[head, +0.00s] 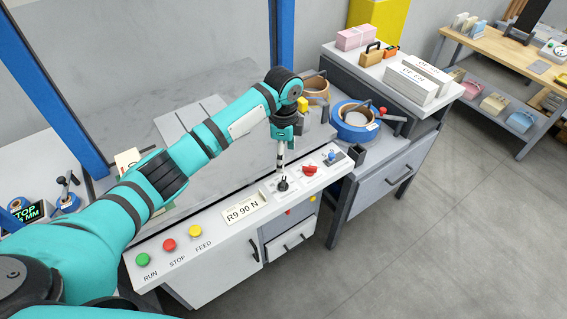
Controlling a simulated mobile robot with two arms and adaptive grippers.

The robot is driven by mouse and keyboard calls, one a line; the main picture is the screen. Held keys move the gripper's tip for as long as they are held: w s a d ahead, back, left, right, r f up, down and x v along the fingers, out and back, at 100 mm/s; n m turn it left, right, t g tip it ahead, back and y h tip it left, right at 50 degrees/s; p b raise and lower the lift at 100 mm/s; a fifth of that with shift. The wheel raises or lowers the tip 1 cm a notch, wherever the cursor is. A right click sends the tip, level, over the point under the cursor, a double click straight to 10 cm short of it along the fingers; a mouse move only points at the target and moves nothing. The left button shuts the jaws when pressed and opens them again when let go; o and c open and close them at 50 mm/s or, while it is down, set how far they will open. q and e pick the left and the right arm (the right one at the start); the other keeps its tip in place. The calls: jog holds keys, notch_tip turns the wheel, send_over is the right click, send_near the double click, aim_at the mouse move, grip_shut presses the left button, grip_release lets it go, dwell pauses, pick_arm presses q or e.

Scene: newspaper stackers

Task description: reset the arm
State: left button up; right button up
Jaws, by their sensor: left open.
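My left arm reaches in from the left in the head view, bent at the elbow and stretched over the machine. My left gripper (280,165) points down above a black knob (283,185) on the white control panel (215,234). It is open with nothing seen between the fingers. The fingers look small and close to the knob; I cannot tell whether they touch it. My right gripper is not in view.
Green (143,260), red (169,245) and yellow (195,231) buttons line the panel's left. A red knob (310,170) sits right of the gripper. A side cabinet holds tape rolls (356,120). A blue post (283,35) stands behind the arm. Floor at right is clear.

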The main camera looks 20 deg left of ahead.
pick_arm(q)
jog(key=shift+r, duration=0.25)
jog(key=shift+f, duration=0.1)
